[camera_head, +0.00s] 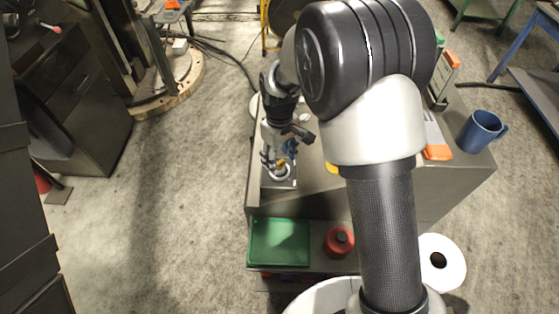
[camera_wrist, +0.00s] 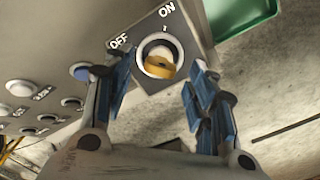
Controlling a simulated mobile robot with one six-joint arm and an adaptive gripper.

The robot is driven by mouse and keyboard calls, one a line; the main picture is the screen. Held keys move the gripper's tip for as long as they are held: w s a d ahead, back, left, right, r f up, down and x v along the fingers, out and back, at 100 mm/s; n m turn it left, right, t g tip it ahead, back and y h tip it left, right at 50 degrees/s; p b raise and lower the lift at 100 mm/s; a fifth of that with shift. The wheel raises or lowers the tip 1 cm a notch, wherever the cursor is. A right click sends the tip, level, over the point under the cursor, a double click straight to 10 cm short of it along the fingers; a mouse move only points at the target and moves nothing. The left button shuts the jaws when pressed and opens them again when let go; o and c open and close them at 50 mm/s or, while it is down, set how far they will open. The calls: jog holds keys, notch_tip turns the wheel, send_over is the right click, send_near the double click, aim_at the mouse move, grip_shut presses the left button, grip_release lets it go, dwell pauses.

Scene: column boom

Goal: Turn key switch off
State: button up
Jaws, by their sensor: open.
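The key switch (camera_wrist: 158,55) is a round silver collar on a dark plate, with a yellow key (camera_wrist: 160,66) in it, and shows in the wrist view at the upper middle. The words OFF and ON are printed to its upper left and above it. The key's exact setting is hard to read. My gripper (camera_wrist: 158,92) is open, with its blue-padded fingers to the left and right of the switch and no clear contact with the key. In the head view my gripper (camera_head: 278,158) is above the switch plate (camera_head: 280,184) at the bench's left end.
A panel with several round buttons (camera_wrist: 20,88) lies left of the switch. A green tray (camera_head: 279,243) and a red canister (camera_head: 338,241) sit on a lower shelf. A blue mug (camera_head: 480,131) stands on the bench's right. Open floor lies left of the bench.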

aim_at(280, 162)
notch_tip(280, 162, up, 10)
jog(key=shift+f, duration=0.25)
dwell(0.3)
jog(key=s+d+r+m+t+b, duration=0.25)
jog(key=s+d+r+m, duration=0.25)
jog(key=s+d+r, duration=0.7)
jog(key=s+d+f+m+t, duration=0.1)
jog(key=s+m, duration=0.1)
jog(key=s, duration=0.5)
jog(key=s+d+f+m+t+b, duration=0.1)
jog(key=s, duration=0.6)
jog(key=shift+d+f+m, duration=0.2)
jog(key=shift+d+m, duration=0.05)
jog(key=shift+m, duration=0.15)
